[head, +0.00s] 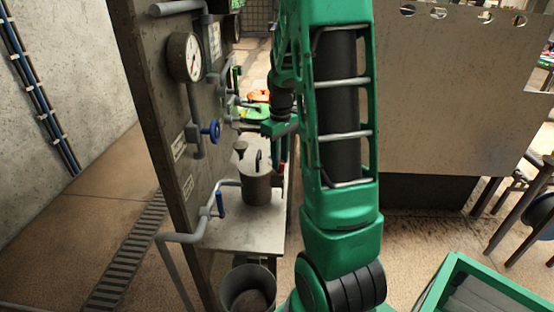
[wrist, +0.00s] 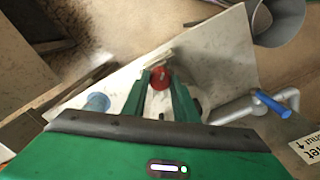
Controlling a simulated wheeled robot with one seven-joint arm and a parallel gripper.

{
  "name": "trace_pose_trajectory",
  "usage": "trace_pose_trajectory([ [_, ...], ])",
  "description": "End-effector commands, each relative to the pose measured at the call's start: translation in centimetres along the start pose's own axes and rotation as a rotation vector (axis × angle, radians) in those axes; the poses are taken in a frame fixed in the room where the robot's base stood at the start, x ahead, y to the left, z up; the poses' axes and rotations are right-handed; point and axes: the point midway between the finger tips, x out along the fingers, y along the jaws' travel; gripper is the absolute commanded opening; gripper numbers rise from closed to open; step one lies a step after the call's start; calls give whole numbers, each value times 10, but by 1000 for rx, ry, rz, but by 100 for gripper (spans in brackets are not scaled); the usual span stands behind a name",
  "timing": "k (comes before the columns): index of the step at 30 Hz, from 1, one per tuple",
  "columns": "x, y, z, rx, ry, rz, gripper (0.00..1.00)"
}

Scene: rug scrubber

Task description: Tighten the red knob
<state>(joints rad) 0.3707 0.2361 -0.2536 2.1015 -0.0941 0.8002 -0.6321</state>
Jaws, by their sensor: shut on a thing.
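The red knob (wrist: 160,78) shows in the wrist view, between the fingertips of my gripper (wrist: 160,84). My gripper is shut on it, one green finger at each side. The knob's lower part and stem are partly hidden by the fingers and the gripper body. In the head view my gripper (head: 279,128) is beside the panel with pipes, and my arm covers much of that area. I cannot make out the red knob clearly there.
The upright panel (head: 160,90) carries a gauge (head: 185,57), a blue wheel valve (head: 214,131) and a blue lever (head: 220,204). A metal pot (head: 256,188) stands on the pale table (head: 235,235). A bucket (head: 248,290) is on the floor below.

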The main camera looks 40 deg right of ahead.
Motion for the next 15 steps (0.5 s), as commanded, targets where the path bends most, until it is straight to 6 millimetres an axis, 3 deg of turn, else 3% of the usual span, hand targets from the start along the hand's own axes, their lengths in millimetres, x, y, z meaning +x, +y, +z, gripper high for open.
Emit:
trace_pose_trajectory([
  [15,-3,0,-5,-78,12,6,4],
])
